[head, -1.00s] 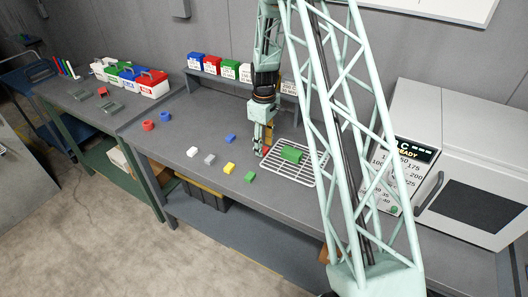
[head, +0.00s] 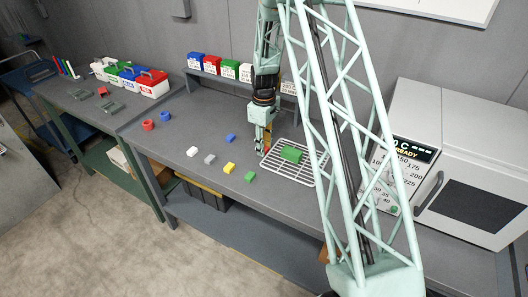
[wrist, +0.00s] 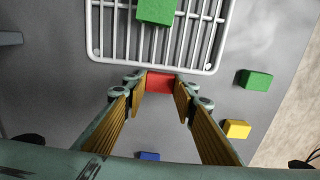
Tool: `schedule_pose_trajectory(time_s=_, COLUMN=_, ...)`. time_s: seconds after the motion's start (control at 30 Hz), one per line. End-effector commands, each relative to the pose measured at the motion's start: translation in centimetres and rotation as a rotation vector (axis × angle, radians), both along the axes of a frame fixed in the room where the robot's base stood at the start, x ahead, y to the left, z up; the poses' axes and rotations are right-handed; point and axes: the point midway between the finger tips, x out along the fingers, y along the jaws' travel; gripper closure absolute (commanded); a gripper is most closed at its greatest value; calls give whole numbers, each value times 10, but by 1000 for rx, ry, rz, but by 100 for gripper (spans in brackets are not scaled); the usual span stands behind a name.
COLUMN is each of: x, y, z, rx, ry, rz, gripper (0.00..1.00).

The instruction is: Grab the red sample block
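The red sample block (wrist: 160,82) lies between my fingertips in the wrist view, just in front of the wire rack's near edge. In the head view a little of its red (head: 268,150) shows at the fingertips; the rest is hidden by the fingers. My gripper (wrist: 161,88) has a finger against each side of the block, with no clear gap. It also shows pointing down beside the rack in the head view (head: 265,149). I cannot tell whether the block is clear of the table.
The white wire rack (head: 303,181) with a green block (head: 291,154) on it is close by. Blue (head: 230,138), yellow (head: 229,167), green (head: 250,177), grey (head: 210,159) and white (head: 192,152) blocks lie to the left. An oven-like machine (head: 470,165) stands at right.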

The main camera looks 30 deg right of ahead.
Motion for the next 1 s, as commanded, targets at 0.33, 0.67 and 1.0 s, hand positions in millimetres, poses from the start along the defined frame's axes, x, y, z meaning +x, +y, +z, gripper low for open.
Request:
schedule_pose_trajectory(time_s=0.33, x=0, y=0, z=0, rx=0, ry=0, rz=0, gripper=86)
schedule_pose_trajectory(time_s=0.67, x=0, y=0, z=9, rx=0, ry=-1, rz=0, gripper=86)
schedule_pose_trajectory(time_s=1.0, x=0, y=0, z=30, rx=0, ry=-1, rz=0, gripper=86)
